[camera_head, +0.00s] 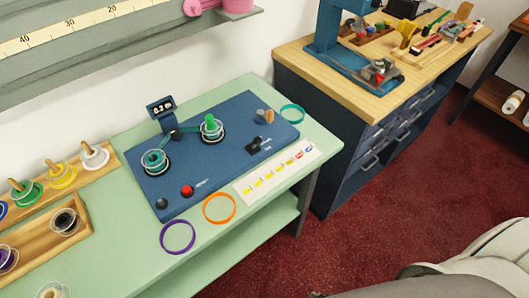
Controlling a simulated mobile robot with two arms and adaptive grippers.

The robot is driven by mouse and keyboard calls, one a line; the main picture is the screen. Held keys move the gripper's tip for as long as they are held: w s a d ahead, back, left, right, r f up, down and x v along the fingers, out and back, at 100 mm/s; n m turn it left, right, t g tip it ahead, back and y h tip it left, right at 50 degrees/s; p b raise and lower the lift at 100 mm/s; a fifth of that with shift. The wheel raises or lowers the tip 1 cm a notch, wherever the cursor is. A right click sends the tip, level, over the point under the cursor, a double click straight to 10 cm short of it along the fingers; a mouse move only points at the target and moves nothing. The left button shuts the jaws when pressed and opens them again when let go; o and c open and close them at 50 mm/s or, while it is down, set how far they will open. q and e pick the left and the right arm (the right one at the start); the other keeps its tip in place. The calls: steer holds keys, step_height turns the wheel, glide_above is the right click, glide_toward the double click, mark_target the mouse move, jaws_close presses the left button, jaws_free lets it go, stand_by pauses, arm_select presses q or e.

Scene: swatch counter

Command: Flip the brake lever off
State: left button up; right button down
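A blue winding machine base (215,165) lies on the pale green counter. Near its right end sits a small black lever (254,146) with tiny white lettering beside it; it looks like the brake lever. The lettering and which way the lever is set are too small to tell. The base carries a teal spool (154,160) on the left, a green-topped spindle (211,126) on the right, and a small display (161,107) behind them. A red button (187,190) and a dark knob (161,203) are at the front left. Neither of my grippers is in view.
Purple (178,237), orange (219,208) and teal (292,112) rings and a white label strip (276,172) lie around the base. Wooden spool racks (45,244) stand at left. A wooden-topped workbench (340,78) adjoins at right. The red carpet (370,210) in front is clear.

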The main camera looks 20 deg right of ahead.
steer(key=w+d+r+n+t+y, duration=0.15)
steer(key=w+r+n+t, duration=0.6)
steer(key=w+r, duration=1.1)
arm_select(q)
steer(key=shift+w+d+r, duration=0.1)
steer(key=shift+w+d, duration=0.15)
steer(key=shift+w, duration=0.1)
arm_select(e)
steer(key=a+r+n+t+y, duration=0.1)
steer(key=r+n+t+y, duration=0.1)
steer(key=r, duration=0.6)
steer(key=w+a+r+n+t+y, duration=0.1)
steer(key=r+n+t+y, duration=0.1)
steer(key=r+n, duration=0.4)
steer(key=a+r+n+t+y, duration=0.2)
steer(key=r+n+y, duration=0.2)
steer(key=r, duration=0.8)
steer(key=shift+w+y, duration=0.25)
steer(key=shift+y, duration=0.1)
steer(key=p, duration=0.4)
glide_toward(255, 143)
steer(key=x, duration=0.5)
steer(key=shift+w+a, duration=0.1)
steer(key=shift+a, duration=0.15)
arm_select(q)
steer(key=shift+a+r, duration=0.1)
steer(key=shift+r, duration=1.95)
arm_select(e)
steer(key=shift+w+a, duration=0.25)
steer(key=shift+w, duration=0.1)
